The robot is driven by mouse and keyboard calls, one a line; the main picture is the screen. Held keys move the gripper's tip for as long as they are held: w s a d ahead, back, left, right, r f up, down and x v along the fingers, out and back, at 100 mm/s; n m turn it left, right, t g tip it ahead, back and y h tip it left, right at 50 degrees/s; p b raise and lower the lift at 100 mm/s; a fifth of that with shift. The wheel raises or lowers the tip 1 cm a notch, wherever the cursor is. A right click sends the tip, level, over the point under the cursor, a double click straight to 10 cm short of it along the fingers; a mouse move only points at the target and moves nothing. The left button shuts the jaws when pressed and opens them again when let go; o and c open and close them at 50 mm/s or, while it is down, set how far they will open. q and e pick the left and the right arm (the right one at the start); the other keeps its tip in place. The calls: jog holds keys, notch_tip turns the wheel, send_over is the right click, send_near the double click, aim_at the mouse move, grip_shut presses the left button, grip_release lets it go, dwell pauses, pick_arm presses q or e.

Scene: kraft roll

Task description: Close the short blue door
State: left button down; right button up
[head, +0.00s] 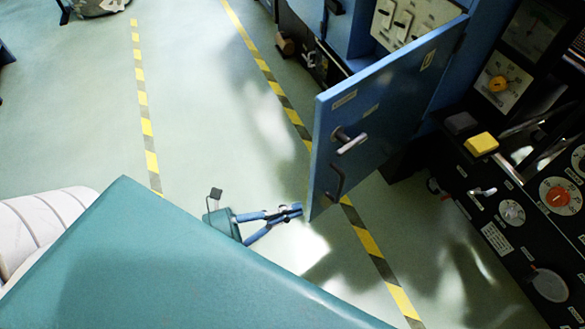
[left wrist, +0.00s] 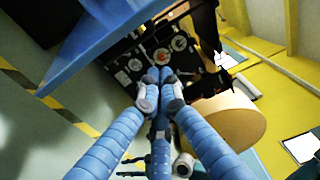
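The short blue door (head: 375,115) stands open, swung out from the blue cabinet (head: 445,75). It has a metal lever (head: 350,142) and a dark pull handle (head: 336,182) near its free edge. In the left wrist view a blue panel (left wrist: 105,30), apparently the door, crosses the upper left. My left gripper (head: 297,210) is beside the door's lower free corner; I cannot tell whether it touches it. In the left wrist view the fingertips of the left gripper (left wrist: 162,78) are together, with nothing seen between them. My right gripper is not in view.
A black control panel (head: 510,215) with dials and a yellow block (head: 481,144) stands right of the door. Yellow-black striped tape (head: 365,240) runs under the door. Open floor (head: 190,80) lies left. A tan roll (left wrist: 228,122) shows in the wrist view.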

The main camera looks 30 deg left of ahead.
aim_at(311, 187)
pick_arm(q)
jog(key=shift+w+d, duration=0.25)
jog(key=shift+w, duration=1)
jog(key=shift+w+d, duration=0.25)
jog(key=shift+w, duration=1.05)
jog(key=shift+w+d, duration=0.25)
jog(key=shift+w, duration=1)
